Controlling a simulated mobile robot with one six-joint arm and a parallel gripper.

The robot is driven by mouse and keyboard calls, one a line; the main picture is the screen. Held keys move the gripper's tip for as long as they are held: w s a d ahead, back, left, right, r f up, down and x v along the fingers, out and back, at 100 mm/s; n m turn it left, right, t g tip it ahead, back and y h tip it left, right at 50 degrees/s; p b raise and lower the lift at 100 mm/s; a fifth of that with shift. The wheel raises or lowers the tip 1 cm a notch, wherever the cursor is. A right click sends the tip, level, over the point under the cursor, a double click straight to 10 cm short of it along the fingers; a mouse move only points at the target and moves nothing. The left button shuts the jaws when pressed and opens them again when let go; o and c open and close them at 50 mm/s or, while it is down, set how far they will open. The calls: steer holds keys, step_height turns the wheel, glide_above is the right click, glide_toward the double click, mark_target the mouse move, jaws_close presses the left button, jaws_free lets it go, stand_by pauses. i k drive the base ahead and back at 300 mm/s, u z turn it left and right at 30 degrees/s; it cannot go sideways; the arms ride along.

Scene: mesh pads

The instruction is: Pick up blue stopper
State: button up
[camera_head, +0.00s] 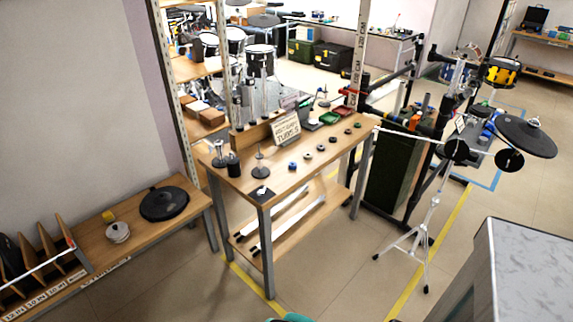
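A small blue stopper (293,165) sits on the top of the wooden workbench (275,178), near its front edge. It is the nearest in a diagonal row of several small round pieces in different colours. It stands apart from the piece beside it. My gripper cannot be made out in this view. A small teal and dark shape shows at the bottom edge, cut off by the frame, and I cannot tell what it is.
A stand with a round base (260,171) and a dark cylinder (233,164) stand left of the stopper. A lettered sign (286,129) stands behind it. A cymbal stand (421,210) is to the right, and a grey cabinet (520,270) is at lower right. Floor before the bench is clear.

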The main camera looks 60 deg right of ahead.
mark_target(292, 166)
steer(key=u, duration=0.95)
steer(key=k, duration=0.15)
steer(key=z, duration=3.1)
steer(key=k, duration=0.95)
steer(key=u, duration=0.2)
steer(key=i, duration=0.65)
steer(key=z, duration=0.05)
